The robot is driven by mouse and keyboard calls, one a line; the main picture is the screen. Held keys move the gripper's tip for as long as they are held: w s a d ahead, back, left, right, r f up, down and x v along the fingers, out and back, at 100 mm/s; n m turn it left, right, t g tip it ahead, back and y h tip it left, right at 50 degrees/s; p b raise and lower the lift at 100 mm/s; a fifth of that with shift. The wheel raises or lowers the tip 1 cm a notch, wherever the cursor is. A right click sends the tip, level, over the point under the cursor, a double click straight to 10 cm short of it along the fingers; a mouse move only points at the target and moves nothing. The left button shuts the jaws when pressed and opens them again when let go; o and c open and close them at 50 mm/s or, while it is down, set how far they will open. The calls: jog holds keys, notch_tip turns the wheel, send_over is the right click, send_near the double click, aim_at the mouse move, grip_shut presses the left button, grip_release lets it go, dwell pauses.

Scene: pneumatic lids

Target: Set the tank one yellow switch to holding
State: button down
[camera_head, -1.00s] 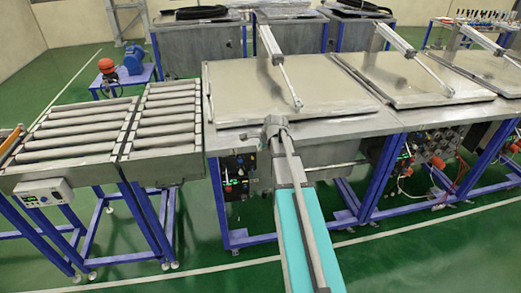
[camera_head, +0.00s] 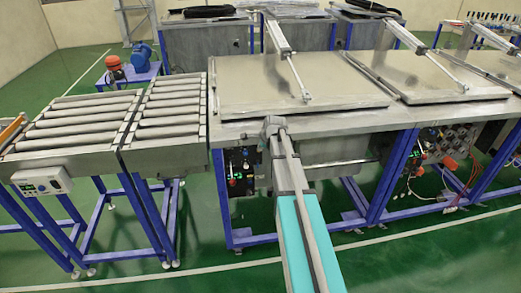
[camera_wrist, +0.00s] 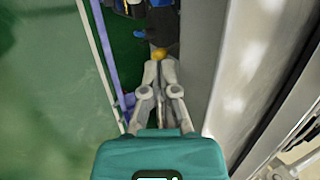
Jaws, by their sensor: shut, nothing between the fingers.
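The yellow switch (camera_wrist: 158,53) shows in the wrist view as a small round yellow knob just beyond my fingertips. My gripper (camera_wrist: 160,64) is shut and empty, pointing at the knob; I cannot tell whether it touches it. The switch's set position cannot be read. In the head view, the control panel (camera_head: 241,170) with small lights and knobs sits under the left end of the tank one bench, just left of my arm. The yellow switch cannot be made out there. The tank one lid (camera_head: 290,85) lies flat above.
The steel bench edge (camera_wrist: 200,60) runs close along the right of my gripper in the wrist view. A blue frame leg (camera_wrist: 105,60) stands to the left. Green floor (camera_wrist: 45,90) is free beyond it. A roller conveyor (camera_head: 75,125) stands left of the bench.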

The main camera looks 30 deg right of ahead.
jog(key=shift+w+f, duration=0.25)
jog(key=shift+f, duration=0.15)
